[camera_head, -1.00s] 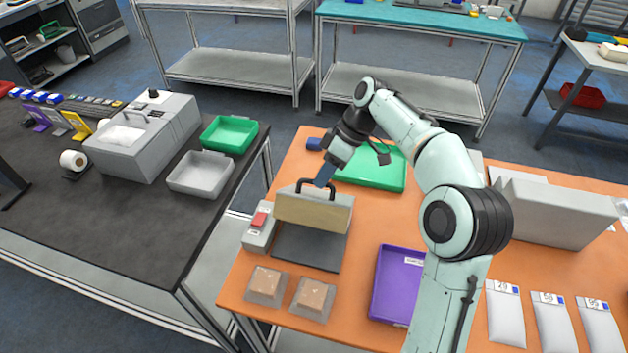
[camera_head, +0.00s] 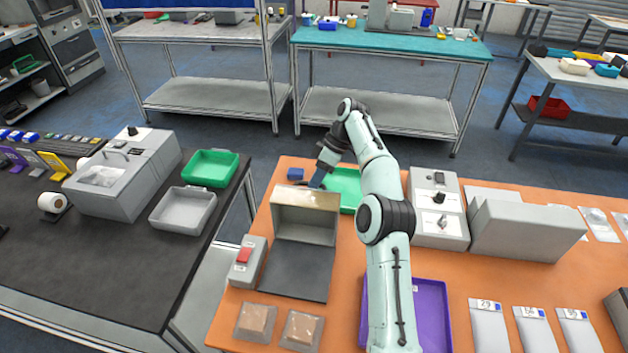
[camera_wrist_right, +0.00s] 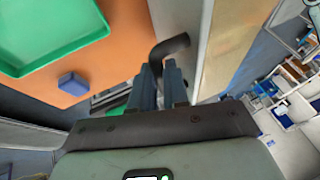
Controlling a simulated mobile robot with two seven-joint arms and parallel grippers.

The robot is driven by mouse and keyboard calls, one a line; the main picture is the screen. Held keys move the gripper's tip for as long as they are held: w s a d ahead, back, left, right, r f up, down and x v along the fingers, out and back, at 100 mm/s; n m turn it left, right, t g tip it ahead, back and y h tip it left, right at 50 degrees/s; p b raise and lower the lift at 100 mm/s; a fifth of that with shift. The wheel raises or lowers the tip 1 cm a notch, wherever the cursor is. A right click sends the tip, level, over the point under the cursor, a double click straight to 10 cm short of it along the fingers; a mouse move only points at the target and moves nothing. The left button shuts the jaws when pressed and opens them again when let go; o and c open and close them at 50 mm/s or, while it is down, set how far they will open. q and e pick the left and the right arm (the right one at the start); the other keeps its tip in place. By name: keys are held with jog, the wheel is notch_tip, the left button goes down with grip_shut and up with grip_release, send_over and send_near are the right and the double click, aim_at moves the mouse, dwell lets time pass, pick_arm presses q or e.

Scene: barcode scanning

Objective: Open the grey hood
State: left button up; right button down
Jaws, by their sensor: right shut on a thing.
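The grey hood (camera_head: 304,226) stands raised and tilted back over its dark grey base plate (camera_head: 288,272) on the orange table. Its open side faces me and its pale inside shows. My right gripper (camera_head: 317,184) is at the hood's top edge, behind it, shut on the hood's black handle. The handle is mostly hidden in the head view. In the right wrist view the blue-grey fingers (camera_wrist_right: 160,82) are around the end of the curved black handle (camera_wrist_right: 171,47), beside the hood's wall (camera_wrist_right: 184,22). My left gripper is not in view.
A control box with a red button (camera_head: 244,256) stands left of the base plate. A green tray (camera_head: 346,188) lies behind my arm, a purple tray (camera_head: 432,310) right of it. Two packaged blocks (camera_head: 255,321) lie in front. A grey machine (camera_head: 438,225) stands at right.

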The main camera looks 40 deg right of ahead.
jog(key=shift+d+f, duration=0.2)
jog(key=shift+f, duration=0.65)
jog(key=c, duration=1.2)
grip_release()
jog(key=shift+o, duration=0.4)
jog(key=shift+r, duration=0.2)
jog(key=shift+w+r, duration=0.1)
jog(key=shift+r, duration=0.1)
